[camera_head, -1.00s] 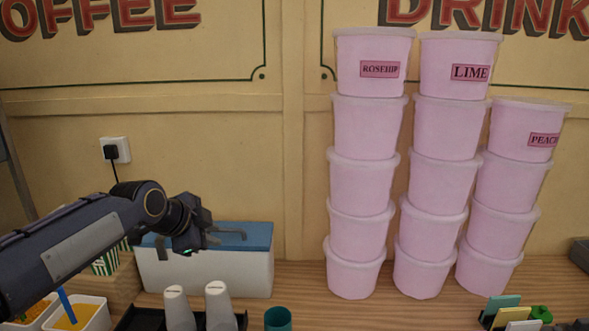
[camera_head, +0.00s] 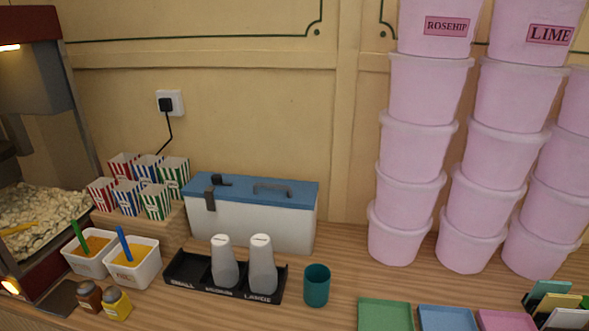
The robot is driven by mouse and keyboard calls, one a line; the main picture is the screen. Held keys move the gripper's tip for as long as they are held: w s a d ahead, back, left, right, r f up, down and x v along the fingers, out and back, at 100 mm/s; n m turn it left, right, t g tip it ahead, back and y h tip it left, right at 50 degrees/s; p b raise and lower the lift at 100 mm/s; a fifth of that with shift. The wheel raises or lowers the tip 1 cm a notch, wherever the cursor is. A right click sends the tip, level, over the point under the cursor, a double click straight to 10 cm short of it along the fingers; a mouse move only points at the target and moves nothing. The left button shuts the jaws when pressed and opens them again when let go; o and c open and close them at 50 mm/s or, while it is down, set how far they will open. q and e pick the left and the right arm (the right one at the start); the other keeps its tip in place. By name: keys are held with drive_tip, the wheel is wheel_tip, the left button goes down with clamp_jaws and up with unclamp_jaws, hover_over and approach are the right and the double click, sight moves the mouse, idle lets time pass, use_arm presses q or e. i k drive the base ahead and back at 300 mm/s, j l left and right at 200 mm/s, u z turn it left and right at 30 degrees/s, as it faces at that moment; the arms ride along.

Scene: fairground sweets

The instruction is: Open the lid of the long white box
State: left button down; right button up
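The long white box (camera_head: 260,229) stands at the back of the wooden counter, against the wall, in the head view. Its blue lid (camera_head: 235,189) lies flat on top and looks closed. A dark grey handle (camera_head: 272,190) sits on the lid right of its middle. A dark latch (camera_head: 210,199) hangs over the front edge near the left end, and a small black piece (camera_head: 221,180) sits on the lid behind it. Neither of my grippers is in view. The lower front of the box is partly hidden by the shakers.
Striped cartons (camera_head: 157,201) and white tubs (camera_head: 136,268) are left. Stacked pink tubs (camera_head: 415,165) stand right.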

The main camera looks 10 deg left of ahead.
sight(281, 193)
drive_tip(key=k+l+z, duration=0.15)
drive_tip(key=k+z, duration=0.25)
drive_tip(key=k, duration=0.25)
drive_tip(key=j+z, duration=0.45)
drive_tip(key=i+j+z, duration=0.1)
drive_tip(key=j+z, duration=0.3)
drive_tip(key=k+j+z, duration=0.1)
drive_tip(key=j+z, duration=0.35)
drive_tip(key=j, duration=0.4)
drive_tip(key=k+j, duration=0.15)
drive_tip(key=j, duration=0.25)
